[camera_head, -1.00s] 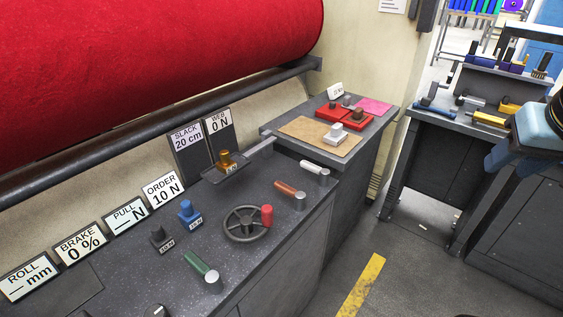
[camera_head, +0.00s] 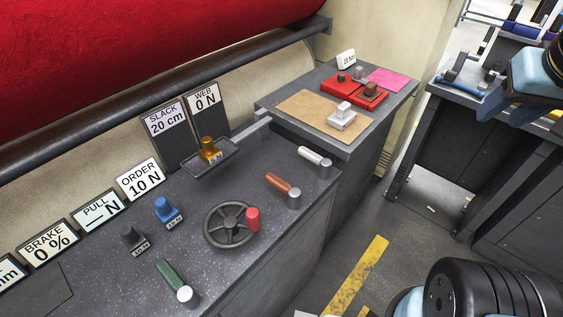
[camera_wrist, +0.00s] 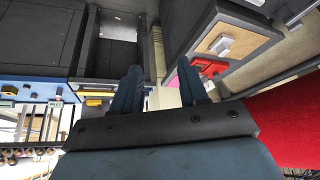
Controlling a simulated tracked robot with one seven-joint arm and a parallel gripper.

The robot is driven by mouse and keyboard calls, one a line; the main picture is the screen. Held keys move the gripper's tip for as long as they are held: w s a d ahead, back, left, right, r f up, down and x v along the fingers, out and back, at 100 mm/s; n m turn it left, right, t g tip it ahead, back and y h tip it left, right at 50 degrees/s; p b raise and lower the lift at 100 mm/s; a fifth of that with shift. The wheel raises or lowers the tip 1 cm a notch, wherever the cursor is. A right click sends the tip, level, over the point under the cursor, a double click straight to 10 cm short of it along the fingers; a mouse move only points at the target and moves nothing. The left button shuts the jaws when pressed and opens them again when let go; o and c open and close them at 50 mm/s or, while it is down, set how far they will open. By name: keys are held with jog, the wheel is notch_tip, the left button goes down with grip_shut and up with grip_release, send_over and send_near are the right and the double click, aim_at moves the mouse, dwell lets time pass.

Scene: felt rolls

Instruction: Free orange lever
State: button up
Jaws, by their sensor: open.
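The orange lever (camera_head: 279,183) lies on the grey bench top beside a short grey cylinder (camera_head: 294,199), between the white lever (camera_head: 311,156) and the handwheel (camera_head: 231,224). It looks closer to rust orange, and its handle points up and left from the cylinder. I cannot tell what holds it. A green lever (camera_head: 171,275) of the same kind sits nearer the front. My gripper (camera_wrist: 158,70) is open and empty in the wrist view, away from the bench top. In the head view, part of my arm shows at the right edge, far from the lever.
An orange weight (camera_head: 208,149) stands in a tray below the SLACK and WEB signs. A red felt roll (camera_head: 130,60) hangs behind. Floor right of the bench is partly open.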

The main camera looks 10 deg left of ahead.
jog(key=shift+o, duration=0.8)
jog(key=w+a+f+n+g, duration=0.2)
jog(key=w+a+n, duration=0.1)
jog(key=w+a, duration=0.4)
jog(key=n+g, duration=0.4)
jog(key=n, duration=0.6)
send_over(275, 179)
notch_tip(275, 179, down, 15)
jog(key=shift+m, duration=0.3)
notch_tip(275, 179, down, 14)
jog(key=shift+r, duration=0.2)
jog(key=shift+c, duration=0.4)
grip_shut()
